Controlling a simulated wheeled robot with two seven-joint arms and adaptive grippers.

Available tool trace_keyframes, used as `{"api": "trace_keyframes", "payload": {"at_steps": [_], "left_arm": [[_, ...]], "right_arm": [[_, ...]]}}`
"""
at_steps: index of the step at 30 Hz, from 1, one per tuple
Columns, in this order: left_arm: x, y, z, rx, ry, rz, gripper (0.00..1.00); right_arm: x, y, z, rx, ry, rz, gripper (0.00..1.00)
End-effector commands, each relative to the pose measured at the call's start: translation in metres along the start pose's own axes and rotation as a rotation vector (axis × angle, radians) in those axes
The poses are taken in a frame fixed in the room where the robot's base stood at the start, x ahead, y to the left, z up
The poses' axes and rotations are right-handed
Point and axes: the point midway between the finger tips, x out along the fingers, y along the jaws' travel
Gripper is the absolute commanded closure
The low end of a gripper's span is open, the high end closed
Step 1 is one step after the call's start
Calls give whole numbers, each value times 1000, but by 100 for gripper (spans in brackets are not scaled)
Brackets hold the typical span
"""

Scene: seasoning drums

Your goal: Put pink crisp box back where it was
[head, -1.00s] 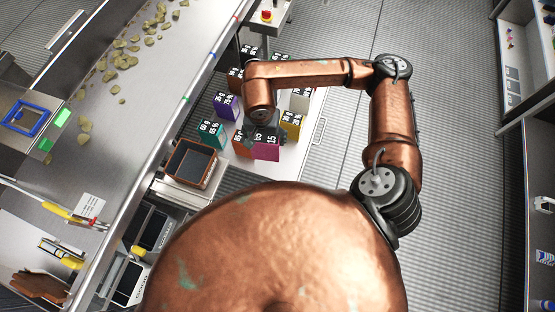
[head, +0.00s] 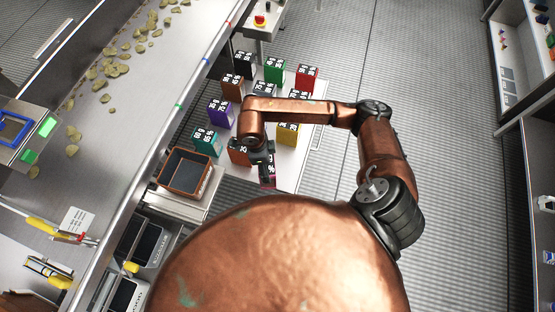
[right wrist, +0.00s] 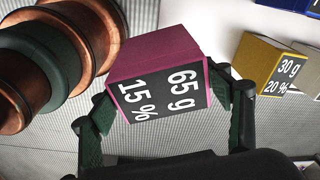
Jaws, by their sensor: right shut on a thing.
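The pink crisp box (right wrist: 155,60) shows large in the right wrist view, with a dark label face reading 65 g and 15 %. My right gripper (right wrist: 160,98) has a finger on each side of it and is shut on it. In the head view the right gripper (head: 264,160) hangs at the near edge of the white table, and only a sliver of the pink box (head: 268,182) shows below it. The left gripper is not in view.
Spaced boxes stand on the white table (head: 285,175), including teal (head: 206,142), purple (head: 220,113), yellow (head: 288,133), green (head: 274,72) and red (head: 307,78). A brown-rimmed tray (head: 184,173) is further left.

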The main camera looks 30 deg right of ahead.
Motion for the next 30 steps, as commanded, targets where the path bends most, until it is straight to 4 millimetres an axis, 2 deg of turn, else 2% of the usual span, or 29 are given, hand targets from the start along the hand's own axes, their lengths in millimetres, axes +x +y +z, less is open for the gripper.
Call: {"api": "trace_keyframes", "payload": {"at_steps": [5, 12, 20, 27, 30], "left_arm": [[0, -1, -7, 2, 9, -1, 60], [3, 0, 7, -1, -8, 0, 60], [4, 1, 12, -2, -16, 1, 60], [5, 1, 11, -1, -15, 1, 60], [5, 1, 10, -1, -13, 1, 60]], "right_arm": [[22, -36, -22, 5, 4, 2, 72], [64, -63, -34, 0, 1, 2, 72], [78, -74, -37, -3, -1, 1, 72], [110, -76, -36, -3, -1, 4, 72], [114, -78, -35, -4, -1, 0, 72]]}}
